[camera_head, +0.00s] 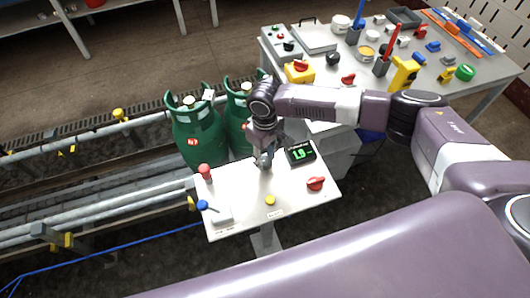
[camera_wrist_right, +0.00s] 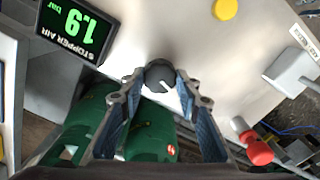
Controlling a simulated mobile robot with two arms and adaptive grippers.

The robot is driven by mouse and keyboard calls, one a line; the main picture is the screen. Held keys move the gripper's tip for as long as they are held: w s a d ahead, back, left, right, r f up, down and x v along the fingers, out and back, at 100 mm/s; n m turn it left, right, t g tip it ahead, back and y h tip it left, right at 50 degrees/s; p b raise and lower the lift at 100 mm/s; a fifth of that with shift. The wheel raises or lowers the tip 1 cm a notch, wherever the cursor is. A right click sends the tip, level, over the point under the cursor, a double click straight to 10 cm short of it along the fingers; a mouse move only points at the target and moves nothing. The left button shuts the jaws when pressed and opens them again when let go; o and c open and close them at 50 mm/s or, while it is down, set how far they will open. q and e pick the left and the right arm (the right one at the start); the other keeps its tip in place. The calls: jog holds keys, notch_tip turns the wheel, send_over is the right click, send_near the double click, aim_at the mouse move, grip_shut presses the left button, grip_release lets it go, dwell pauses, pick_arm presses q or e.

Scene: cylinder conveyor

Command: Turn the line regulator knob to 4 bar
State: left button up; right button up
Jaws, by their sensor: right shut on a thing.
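The regulator knob (camera_wrist_right: 159,75) is a small dark grey round knob with a white pointer line, on the light panel (camera_head: 235,180). My right gripper (camera_head: 265,163) comes down over it, and in the wrist view its two fingertips (camera_wrist_right: 158,84) are shut on the knob from both sides. In the head view the gripper mostly hides the knob. The display (camera_head: 300,152) beside it glows green; in the wrist view the display (camera_wrist_right: 72,25) reads 1.9 bar above the label STOPPER AIR. My left gripper is not in view.
A cluttered table (camera_head: 345,97) stands at the back right.

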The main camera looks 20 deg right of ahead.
aim_at(265, 161)
jog(key=n+p, duration=0.1)
jog(key=n, duration=0.1)
jog(key=shift+r+n, duration=0.1)
jog(key=shift+n, duration=0.3)
jog(key=n+p, duration=0.1)
jog(key=n, duration=0.1)
jog(key=shift+n, duration=0.4)
jog(key=n+p, duration=0.1)
jog(key=n, duration=0.2)
jog(key=shift+n, duration=1.7)
jog(key=o, duration=1.2)
jog(key=shift+c, duration=0.2)
notch_tip(265, 161, up, 12)
